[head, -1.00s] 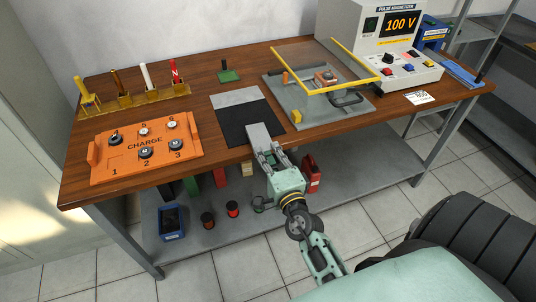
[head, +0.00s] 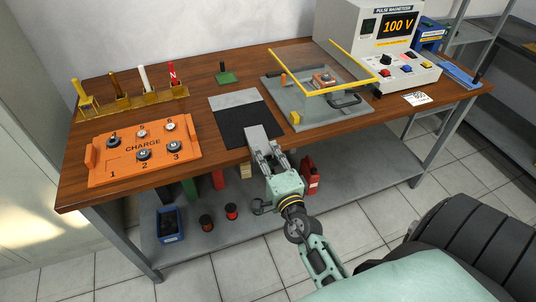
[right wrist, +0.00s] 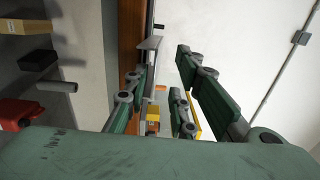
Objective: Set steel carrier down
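The steel carrier (head: 260,134) is a flat grey plate at the front edge of the bench, over the near part of the black mat (head: 240,120). My right gripper (head: 268,155) is at its near end. In the right wrist view my right gripper (right wrist: 163,75) has its green fingers spread apart. The carrier (right wrist: 150,43) shows there as a thin grey edge close to the left finger, with a clear gap to the right fingers. I cannot tell whether the carrier lies fully flat on the mat. My left gripper is not in view.
An orange CHARGE tray (head: 140,155) with several dark and light round pieces stands on the left. A grey fixture with a yellow-edged clear guard (head: 335,88) is right of the mat. The pulse magnetizer (head: 375,45) reads 100 V. The mat's grey far strip (head: 233,98) is bare.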

